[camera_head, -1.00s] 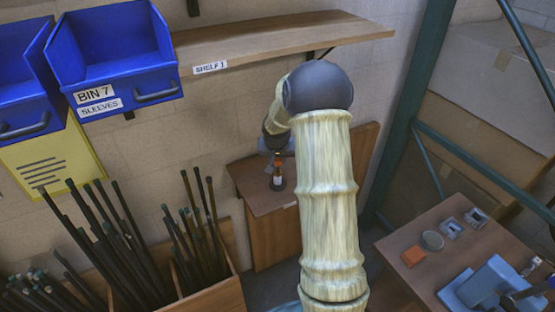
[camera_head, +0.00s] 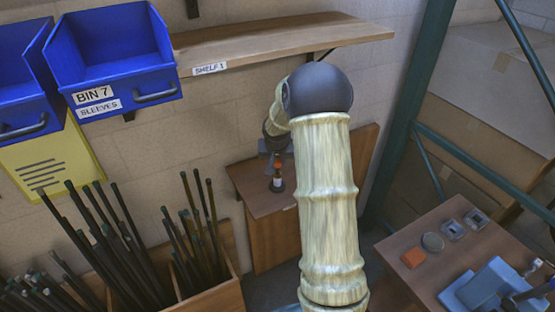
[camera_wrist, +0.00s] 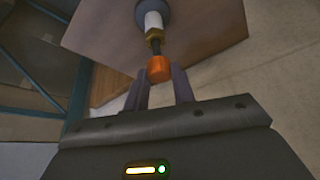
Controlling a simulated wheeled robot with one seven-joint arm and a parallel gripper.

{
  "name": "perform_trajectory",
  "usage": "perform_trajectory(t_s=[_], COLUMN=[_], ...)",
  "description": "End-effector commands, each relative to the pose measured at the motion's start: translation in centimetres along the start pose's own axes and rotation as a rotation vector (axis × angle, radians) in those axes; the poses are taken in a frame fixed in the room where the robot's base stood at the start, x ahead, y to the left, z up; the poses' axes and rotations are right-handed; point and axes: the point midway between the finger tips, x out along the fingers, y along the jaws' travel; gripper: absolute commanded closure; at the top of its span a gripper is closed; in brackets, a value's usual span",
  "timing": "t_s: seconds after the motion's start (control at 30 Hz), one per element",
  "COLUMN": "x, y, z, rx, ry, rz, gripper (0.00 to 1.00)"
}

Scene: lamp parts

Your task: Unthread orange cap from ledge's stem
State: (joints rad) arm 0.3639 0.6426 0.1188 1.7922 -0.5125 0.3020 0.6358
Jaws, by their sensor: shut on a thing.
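The orange cap (camera_wrist: 159,69) sits between my gripper's two dark fingers (camera_wrist: 161,88) in the wrist view, and the gripper is shut on it. A short dark rod joins the cap to a brass-coloured nut (camera_wrist: 154,36) on the stem's white section (camera_wrist: 153,20). A dark round base shows at the ledge end. In the head view the stem (camera_head: 277,183) stands upright on the wooden ledge (camera_head: 260,199), with the orange cap (camera_head: 277,163) at its top under my gripper (camera_head: 275,155). I cannot tell how much thread is engaged.
A wooden shelf (camera_head: 290,42) and blue bins (camera_head: 115,60) hang above left. A box of dark rods (camera_head: 215,295) stands at lower left. A side table (camera_head: 415,280) with small parts is at lower right, beside a green metal frame (camera_head: 405,110).

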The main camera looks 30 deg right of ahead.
Motion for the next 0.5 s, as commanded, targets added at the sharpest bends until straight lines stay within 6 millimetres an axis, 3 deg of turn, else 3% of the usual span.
perform_trajectory(t_s=[0.23, 0.5], x=[-1.4, -1.5], y=[0.0, 0.0], z=[-0.7, -0.8], rx=[-0.001, 0.0], ry=[0.001, 0.001], rz=[0.0, 0.0], gripper=[1.0, 1.0])
